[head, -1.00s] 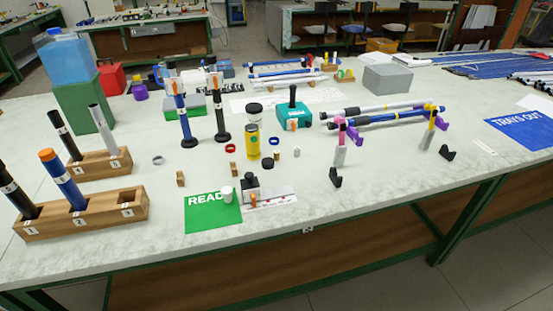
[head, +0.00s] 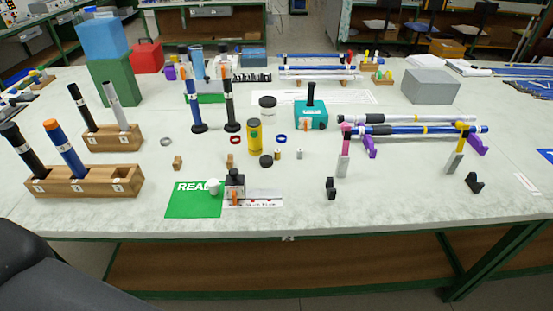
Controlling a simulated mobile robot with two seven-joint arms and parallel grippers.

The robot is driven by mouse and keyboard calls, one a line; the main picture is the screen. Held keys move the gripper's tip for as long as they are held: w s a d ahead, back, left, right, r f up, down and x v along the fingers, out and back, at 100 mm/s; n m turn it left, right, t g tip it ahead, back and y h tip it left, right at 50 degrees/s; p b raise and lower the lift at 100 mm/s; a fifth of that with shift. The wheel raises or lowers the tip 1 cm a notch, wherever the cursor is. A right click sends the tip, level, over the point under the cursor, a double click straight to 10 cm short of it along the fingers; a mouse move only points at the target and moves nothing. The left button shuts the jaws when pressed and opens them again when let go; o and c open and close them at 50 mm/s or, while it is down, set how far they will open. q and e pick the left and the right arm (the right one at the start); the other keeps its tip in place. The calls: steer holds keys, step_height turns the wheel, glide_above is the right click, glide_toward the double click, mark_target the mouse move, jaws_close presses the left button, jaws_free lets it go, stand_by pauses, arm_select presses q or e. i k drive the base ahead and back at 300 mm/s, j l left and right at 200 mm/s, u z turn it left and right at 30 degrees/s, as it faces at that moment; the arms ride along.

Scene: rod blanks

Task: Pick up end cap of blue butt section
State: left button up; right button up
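A blue tube with an orange top (head: 65,150) leans in the front wooden rack (head: 90,188) at the left, beside a dark tube (head: 20,150). Another blue tube (head: 195,108) stands upright on a black foot, with an orange clip on it. A blue rod (head: 410,131) lies across purple rests at the right. Which of these is the blue butt section, and whether the orange top is its end cap, I cannot tell for sure. A small white cap-like piece (head: 214,185) is at the green READY mat (head: 192,204). Neither of my grippers shows.
A black-and-yellow bottle (head: 254,138), small rings and a black fixture (head: 235,186) stand mid-table. A teal block (head: 311,114) and grey box (head: 430,86) are behind. A second wooden rack (head: 112,138) holds two tubes. The front table strip is mostly clear.

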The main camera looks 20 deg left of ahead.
mark_target(266, 161)
steer(key=i+l+u, duration=0.1)
steer(key=l, duration=0.3)
steer(key=i+l, duration=0.15)
steer(key=l, duration=0.25)
steer(key=i+l+u, duration=0.15)
steer(key=l, duration=0.25)
steer(key=k, duration=0.05)
